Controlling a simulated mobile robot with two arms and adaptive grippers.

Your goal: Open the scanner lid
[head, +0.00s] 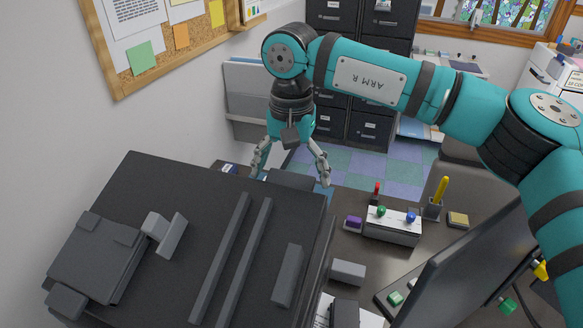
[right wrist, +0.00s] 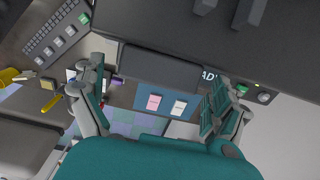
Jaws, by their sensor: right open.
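The scanner lid (head: 190,215) is the large dark grey slab at lower left in the head view, with ribs and blocks on top; it looks shut. In the right wrist view the lid (right wrist: 190,30) fills the top. A dark tab, seemingly its handle (head: 291,181), projects from its far edge. My right gripper (head: 290,172) is open, with one finger on each side of the tab. In the right wrist view the tab (right wrist: 155,67) lies between the open fingers (right wrist: 157,88); whether they touch it I cannot tell. My left gripper is in neither view.
A dark monitor (head: 468,265) stands at lower right. A switch box (head: 392,226) with green and blue knobs and a pen cup (head: 432,209) stand on the desk. A cork board (head: 165,55) hangs on the left wall. Filing cabinets (head: 370,115) stand behind, past open tiled floor.

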